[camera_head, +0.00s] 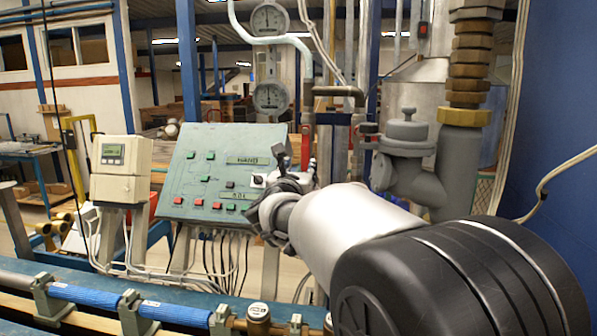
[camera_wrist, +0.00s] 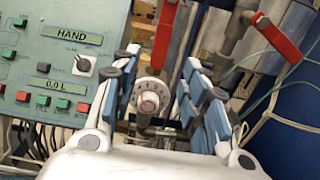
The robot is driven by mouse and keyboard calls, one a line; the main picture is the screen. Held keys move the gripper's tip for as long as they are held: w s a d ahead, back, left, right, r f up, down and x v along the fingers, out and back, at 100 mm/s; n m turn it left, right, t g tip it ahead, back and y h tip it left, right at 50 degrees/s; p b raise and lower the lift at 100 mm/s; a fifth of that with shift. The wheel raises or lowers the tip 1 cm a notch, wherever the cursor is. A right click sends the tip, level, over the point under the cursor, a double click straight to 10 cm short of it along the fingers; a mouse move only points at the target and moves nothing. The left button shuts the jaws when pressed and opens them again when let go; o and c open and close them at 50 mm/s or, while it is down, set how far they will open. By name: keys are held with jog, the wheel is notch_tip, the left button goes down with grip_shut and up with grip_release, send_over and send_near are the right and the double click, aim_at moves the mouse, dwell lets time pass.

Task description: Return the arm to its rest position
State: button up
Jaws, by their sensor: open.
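My arm reaches in from the lower right of the head view toward the green control panel (camera_head: 222,172). My gripper (camera_wrist: 163,85) shows in the wrist view with its two blue-padded fingers spread apart, and nothing is held between them. In the head view the gripper is small and partly hidden by my own wrist, in front of the panel's right side.
Red-handled valves (camera_wrist: 165,35) and pipes stand beyond the gripper. A beige meter box (camera_head: 121,168) is left of the panel.

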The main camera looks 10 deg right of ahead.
jog(key=s+a+f+n+g+y, duration=0.25)
jog(key=s+a+n+y, duration=0.2)
jog(key=s+n, duration=0.65)
jog(key=s+a+f+n+g+y, duration=0.2)
jog(key=s+a+f+n+y, duration=0.25)
jog(key=s+n, duration=0.6)
jog(key=s+d+f+n+g, duration=0.1)
jog(key=s+f+n+g, duration=0.1)
jog(key=s+f+n, duration=0.3)
jog(key=s+d+f+n+g+h, duration=0.1)
jog(key=s+d+f+n+g, duration=0.1)
jog(key=s+f+n, duration=0.3)
jog(key=s+d+f+n+g+h, duration=0.1)
jog(key=s+d+f+n+g, duration=0.1)
jog(key=s+f+n, duration=0.3)
jog(key=s+n+g, duration=0.1)
jog(key=s+n, duration=0.3)
jog(key=s, duration=0.5)
jog(key=shift+s+f, duration=0.25)
jog(key=shift+s, duration=0.15)
jog(key=shift+o, duration=0.4)
jog(key=shift+g, duration=0.25)
